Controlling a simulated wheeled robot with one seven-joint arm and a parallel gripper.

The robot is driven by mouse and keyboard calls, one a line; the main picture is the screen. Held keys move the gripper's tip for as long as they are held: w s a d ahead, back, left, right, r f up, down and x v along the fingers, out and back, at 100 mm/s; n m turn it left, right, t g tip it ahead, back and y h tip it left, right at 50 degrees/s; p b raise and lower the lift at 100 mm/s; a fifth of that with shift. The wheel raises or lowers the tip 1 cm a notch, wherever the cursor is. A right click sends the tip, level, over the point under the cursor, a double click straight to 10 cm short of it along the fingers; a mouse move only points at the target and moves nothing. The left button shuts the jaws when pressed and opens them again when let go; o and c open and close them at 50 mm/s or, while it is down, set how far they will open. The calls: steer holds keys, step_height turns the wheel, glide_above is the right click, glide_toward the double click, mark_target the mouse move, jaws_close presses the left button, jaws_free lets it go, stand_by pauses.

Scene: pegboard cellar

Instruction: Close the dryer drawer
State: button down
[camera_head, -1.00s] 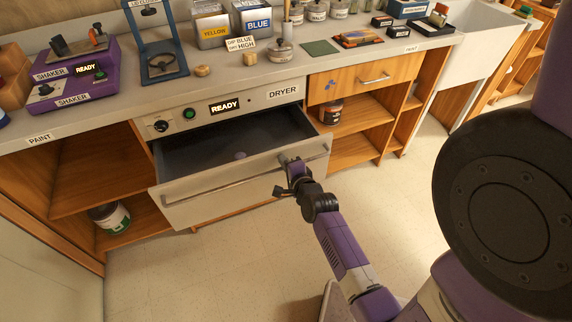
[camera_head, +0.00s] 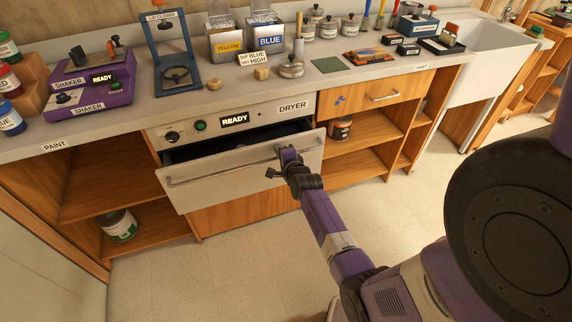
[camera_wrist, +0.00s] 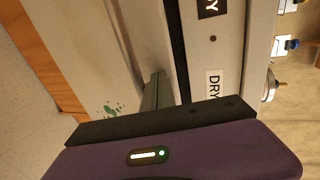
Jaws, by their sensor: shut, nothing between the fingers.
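The dryer drawer (camera_head: 235,174) has a pale front with a long bar handle. It stands partly out below the dryer panel (camera_head: 240,117), which reads READY and DRYER. A dark gap shows above the drawer front, and little of the inside is visible. My gripper (camera_head: 284,162) is shut and empty, at the right part of the drawer front near the handle's right end. In the wrist view the shut fingers (camera_wrist: 156,90) lie close to the drawer front (camera_wrist: 95,50), beside the dark gap. I cannot tell whether they touch it.
The counter (camera_head: 215,98) above carries a purple shaker (camera_head: 90,90), a blue-framed stand, tins and small jars. Open shelves flank the dryer, with a paint can (camera_head: 118,224) at lower left and a jar (camera_head: 340,128) at right. The floor in front is clear.

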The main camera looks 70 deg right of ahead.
steer(key=w+d+b, duration=0.4)
steer(key=w+d, duration=0.2)
steer(key=d, duration=0.1)
steer(key=shift+w+d, duration=0.3)
steer(key=shift+r, duration=0.15)
